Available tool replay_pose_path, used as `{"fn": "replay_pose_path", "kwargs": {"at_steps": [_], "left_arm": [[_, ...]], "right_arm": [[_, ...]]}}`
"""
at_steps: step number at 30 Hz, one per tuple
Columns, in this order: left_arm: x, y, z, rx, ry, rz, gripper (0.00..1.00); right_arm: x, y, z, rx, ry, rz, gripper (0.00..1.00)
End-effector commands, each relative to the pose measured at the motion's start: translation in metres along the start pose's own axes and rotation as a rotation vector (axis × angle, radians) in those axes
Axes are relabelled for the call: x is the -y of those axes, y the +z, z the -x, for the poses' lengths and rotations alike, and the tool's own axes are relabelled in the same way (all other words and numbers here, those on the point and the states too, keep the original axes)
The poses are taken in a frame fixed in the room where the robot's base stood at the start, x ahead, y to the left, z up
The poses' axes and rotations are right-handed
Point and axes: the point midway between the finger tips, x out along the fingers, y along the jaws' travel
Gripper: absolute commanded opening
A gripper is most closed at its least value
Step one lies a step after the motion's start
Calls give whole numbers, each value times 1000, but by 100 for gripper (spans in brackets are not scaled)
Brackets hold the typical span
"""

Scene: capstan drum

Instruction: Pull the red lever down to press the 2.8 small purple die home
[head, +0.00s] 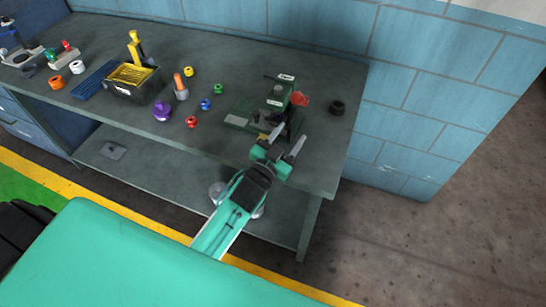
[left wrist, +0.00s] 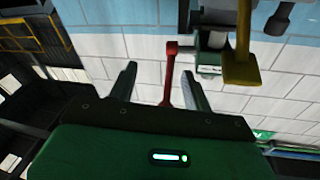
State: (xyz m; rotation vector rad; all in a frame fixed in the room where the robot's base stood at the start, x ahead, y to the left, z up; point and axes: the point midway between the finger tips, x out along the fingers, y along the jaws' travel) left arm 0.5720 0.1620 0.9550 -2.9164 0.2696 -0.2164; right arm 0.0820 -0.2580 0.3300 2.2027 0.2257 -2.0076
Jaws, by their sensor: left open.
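The green press (head: 276,98) stands near the right end of the bench. Its red lever shows as a red end (head: 300,99) on the press's right side. In the left wrist view the red lever (left wrist: 170,75) hangs between my spread fingers, nearer the right one; I cannot tell whether it touches. My left gripper (head: 282,143) is open and empty at the bench's front edge, just in front of the press. A purple piece (head: 162,111) stands on the bench left of the press; its size marking is unreadable. I cannot make out a purple die inside the press. My right gripper is not in view.
Small red (head: 191,122), blue (head: 205,104) and green (head: 218,89) pieces stand left of the press. A black ring (head: 337,107) lies to its right. A black bin (head: 133,83) with yellow contents is farther left. A tiled wall (head: 410,100) is behind the bench.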

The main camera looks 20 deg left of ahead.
Motion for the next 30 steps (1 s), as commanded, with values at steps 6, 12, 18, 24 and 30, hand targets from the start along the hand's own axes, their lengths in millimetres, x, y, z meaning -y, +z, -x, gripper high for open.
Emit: {"fn": "replay_pose_path", "kwargs": {"at_steps": [6,12,18,24,30], "left_arm": [[-1,3,41,4,1,2,50],[-1,4,78,4,1,1,50],[-2,3,106,5,2,1,50],[-1,2,120,4,2,1,50],[-1,1,123,3,2,1,50]], "right_arm": [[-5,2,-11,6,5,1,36],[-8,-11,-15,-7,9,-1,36],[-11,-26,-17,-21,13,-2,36],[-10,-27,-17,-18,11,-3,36],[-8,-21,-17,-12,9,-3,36]]}}
